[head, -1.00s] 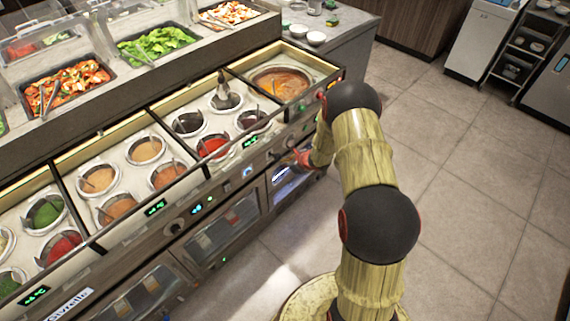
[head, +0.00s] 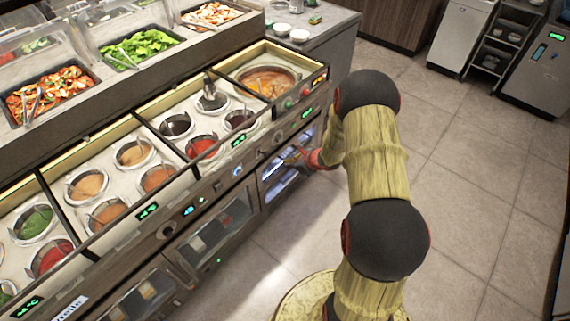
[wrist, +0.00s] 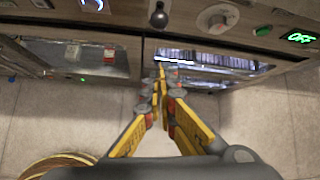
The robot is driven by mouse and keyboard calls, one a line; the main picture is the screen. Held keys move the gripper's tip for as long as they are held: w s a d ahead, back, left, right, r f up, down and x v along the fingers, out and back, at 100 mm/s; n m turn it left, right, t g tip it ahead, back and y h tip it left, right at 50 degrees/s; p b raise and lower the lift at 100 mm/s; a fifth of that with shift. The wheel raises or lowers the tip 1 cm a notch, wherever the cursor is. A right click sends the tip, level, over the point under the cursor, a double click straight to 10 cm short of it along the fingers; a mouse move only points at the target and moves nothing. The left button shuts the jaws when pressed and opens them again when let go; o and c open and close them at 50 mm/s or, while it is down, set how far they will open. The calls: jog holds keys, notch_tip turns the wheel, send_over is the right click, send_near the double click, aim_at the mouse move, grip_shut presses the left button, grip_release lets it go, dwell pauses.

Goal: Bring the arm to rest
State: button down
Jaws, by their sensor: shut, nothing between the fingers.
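My gripper (wrist: 161,76) shows in the wrist view with its yellow fingers shut and nothing between them. It points at the lower front of the sauce counter, near the edge between two glass-fronted compartments. In the head view my gripper (head: 296,157) is small and partly hidden, in front of the lit compartment (head: 280,178) below the counter's right end. My arm is bent, with its elbow out over the floor on the right. I cannot tell from the views whether the fingertips touch the front.
The sauce counter (head: 165,220) holds several round wells, with a larger soup pot (head: 268,80) at its right end. Food trays (head: 140,48) stand behind. A knob (wrist: 217,18) sits above the gripper. The tiled floor (head: 470,190) to the right is clear.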

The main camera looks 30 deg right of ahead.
jog(key=shift+s+r, duration=0.2)
dwell(0.5)
